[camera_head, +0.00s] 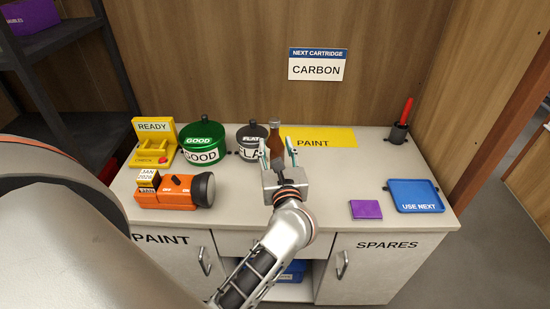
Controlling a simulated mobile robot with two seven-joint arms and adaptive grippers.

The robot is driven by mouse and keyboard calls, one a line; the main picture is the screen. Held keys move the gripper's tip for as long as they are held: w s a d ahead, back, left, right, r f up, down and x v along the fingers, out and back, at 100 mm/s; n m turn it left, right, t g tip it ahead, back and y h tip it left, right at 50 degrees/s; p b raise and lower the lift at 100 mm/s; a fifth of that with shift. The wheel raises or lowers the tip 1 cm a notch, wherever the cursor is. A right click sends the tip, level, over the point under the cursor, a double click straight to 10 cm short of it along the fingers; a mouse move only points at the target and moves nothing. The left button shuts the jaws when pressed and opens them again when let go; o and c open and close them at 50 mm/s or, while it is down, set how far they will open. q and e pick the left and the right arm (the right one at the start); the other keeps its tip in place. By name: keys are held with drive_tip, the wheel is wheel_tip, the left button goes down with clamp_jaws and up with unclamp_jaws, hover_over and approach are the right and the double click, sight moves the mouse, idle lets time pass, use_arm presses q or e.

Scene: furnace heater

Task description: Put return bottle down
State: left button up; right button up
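My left gripper (277,152) points away from me at the bottle. Its two fingers stand apart, one on each side of the bottle and wider than it, with a gap visible on the right. The palm hides the bottle's lower part, so its base is hard to see. My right gripper is not in view.
Left of the bottle stand a dark FLAT pot (251,139), a green GOOD pot (203,145), a yellow READY stand (153,146) and an orange lamp-like device (174,192). To the right are a purple block (366,209), blue tray (414,187) and dark cup (398,133). The counter's right middle is clear.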

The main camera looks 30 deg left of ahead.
sight(275, 136)
use_arm(q)
drive_tip(key=p+x, duration=0.1)
drive_tip(key=x, duration=0.5)
drive_tip(key=shift+w, duration=0.35)
clamp_jaws()
